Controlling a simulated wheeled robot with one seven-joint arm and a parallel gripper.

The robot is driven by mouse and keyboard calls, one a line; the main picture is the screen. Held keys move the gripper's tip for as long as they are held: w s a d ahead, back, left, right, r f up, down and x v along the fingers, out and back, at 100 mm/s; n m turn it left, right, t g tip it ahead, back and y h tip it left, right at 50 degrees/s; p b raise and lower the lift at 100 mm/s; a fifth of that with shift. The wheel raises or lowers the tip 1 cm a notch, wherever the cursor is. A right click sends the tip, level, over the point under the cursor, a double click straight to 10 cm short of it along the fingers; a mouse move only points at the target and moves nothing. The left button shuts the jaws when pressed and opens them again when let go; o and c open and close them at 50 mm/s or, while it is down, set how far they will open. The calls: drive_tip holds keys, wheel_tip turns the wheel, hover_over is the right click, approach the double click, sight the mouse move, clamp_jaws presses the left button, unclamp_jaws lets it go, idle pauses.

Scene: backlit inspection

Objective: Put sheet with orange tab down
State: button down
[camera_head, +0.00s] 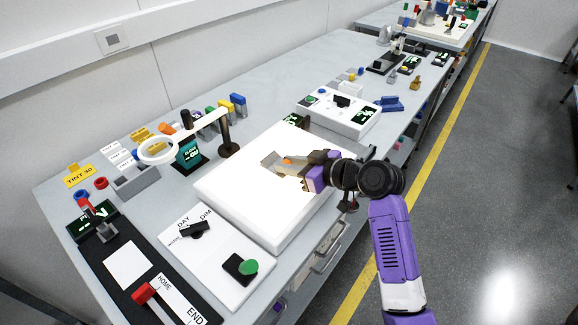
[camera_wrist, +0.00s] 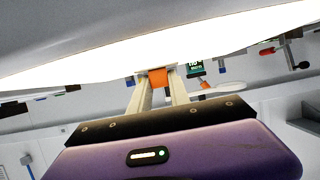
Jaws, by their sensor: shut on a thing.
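The sheet (camera_head: 269,159) is a small greyish, see-through piece with an orange tab (camera_head: 287,161). It is over the glowing white light panel (camera_head: 240,195); I cannot tell whether it touches the panel. My gripper (camera_head: 291,165) comes in from the right and is shut on the sheet at its tab. In the wrist view the orange tab (camera_wrist: 157,77) sits between the two pale fingertips. The bright panel (camera_wrist: 130,45) fills the upper part there. Most of the sheet is lost against the glare in that view.
A ring magnifier (camera_head: 158,150) on a stand is left of the panel. A white dial box (camera_head: 208,255) with a green button is in front, and a second control box (camera_head: 338,115) is behind. Several coloured parts line the wall side. Much of the panel's surface is bare.

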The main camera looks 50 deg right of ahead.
drive_tip(key=shift+f, duration=0.35)
drive_tip(key=shift+f, duration=0.15)
drive_tip(key=c, duration=1.2)
unclamp_jaws()
drive_tip(key=shift+c, duration=0.2)
drive_tip(key=shift+s+r, duration=0.15)
drive_tip(key=shift+r, duration=0.05)
drive_tip(key=v, duration=1.1)
drive_tip(key=shift+s+b, duration=0.35)
drive_tip(key=shift+r, duration=0.1)
